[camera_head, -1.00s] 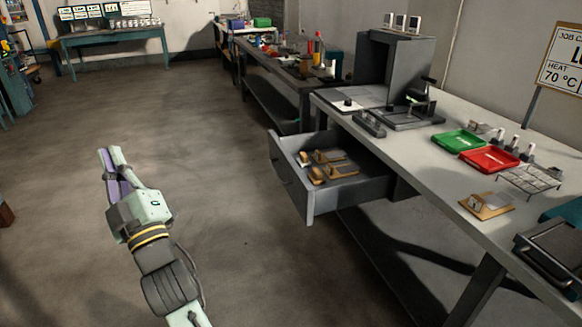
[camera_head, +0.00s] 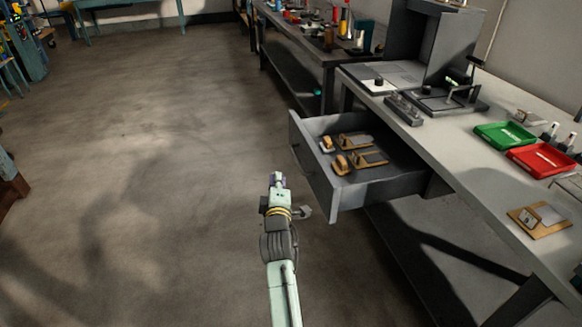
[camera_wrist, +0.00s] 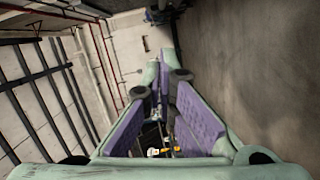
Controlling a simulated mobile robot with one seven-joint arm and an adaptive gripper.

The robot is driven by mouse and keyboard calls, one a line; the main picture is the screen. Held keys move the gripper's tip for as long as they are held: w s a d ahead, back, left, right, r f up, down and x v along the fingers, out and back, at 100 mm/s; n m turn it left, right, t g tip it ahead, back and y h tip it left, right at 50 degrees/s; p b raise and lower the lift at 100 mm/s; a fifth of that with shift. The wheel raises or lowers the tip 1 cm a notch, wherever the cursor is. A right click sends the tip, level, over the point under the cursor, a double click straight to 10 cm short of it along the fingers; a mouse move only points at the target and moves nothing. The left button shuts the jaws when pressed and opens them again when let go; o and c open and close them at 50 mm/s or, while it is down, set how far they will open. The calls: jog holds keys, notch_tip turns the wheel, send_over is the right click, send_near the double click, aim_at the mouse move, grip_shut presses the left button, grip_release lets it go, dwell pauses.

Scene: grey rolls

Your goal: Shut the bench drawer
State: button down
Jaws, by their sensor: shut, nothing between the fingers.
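The bench drawer (camera_head: 352,195) stands pulled out from under the grey workbench (camera_head: 437,150), its front facing left, in the head view. Several wooden-handled tools (camera_head: 343,164) lie inside it. My gripper (camera_head: 277,178) is to the left of the drawer's near end, apart from it, over the floor. Its fingers are shut and empty. In the wrist view the purple-padded fingers (camera_wrist: 165,90) come together toward the far end. The drawer cannot be made out clearly in the wrist view.
A green tray (camera_head: 505,135), a red tray (camera_head: 542,159) and a small wooden-based tool (camera_head: 538,220) sit on the bench top. Another bench (camera_head: 320,55) stands behind. The floor (camera_head: 150,180) left of the drawer is clear.

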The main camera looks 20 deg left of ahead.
jog(key=w+d+f+p, duration=0.1)
jog(key=w+p, duration=0.1)
jog(key=w, duration=0.5)
jog(key=shift+d, duration=0.2)
jog(key=w+d+b, duration=0.2)
jog(key=d+b, duration=0.1)
jog(key=d, duration=0.1)
jog(key=w+d+b, duration=0.3)
jog(key=d, duration=0.1)
jog(key=w+d+f+b, duration=0.1)
jog(key=w+d+b, duration=0.2)
jog(key=d, duration=0.2)
jog(key=shift+w, duration=0.25)
jog(key=b, duration=1.3)
send_over(377, 170)
jog(key=shift+s+r, duration=0.1)
jog(key=shift+r, duration=0.25)
jog(key=shift+w+d+r, duration=0.15)
jog(key=shift+w+d, duration=0.1)
jog(key=shift+d, duration=0.2)
